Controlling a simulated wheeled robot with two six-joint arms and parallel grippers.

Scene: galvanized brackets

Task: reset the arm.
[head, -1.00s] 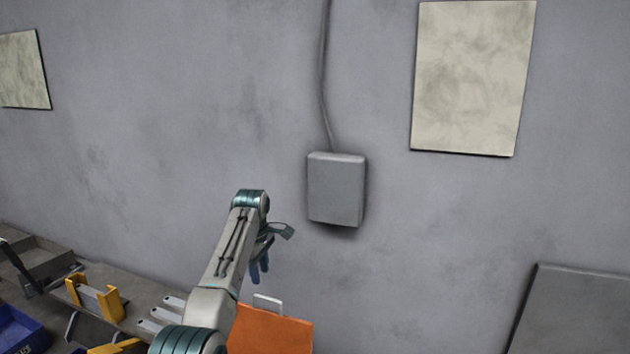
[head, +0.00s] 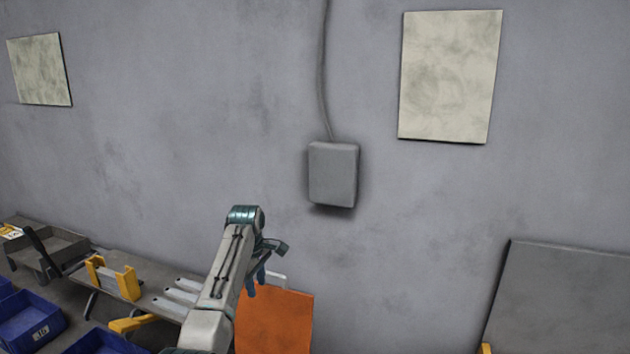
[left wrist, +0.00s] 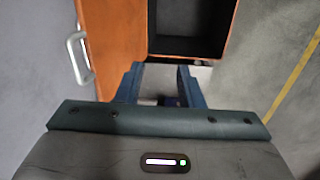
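My left arm (head: 228,275) comes up from the bottom of the head view. My left gripper (head: 256,283) hangs at its end with blue fingers pointing down, just above and left of an orange case (head: 275,322). In the left wrist view the two blue fingers of my left gripper (left wrist: 157,68) stand apart. A pale grey surface (left wrist: 166,76) shows between and behind them; I see nothing clearly gripped. My right gripper is not in view.
A grey bench (head: 160,290) holds a yellow-ended fixture (head: 115,278) and flat pale strips (head: 182,290). Blue bins (head: 30,325) stand at lower left. A grey panel (head: 560,300) is at right. The wall carries a grey box (head: 333,175).

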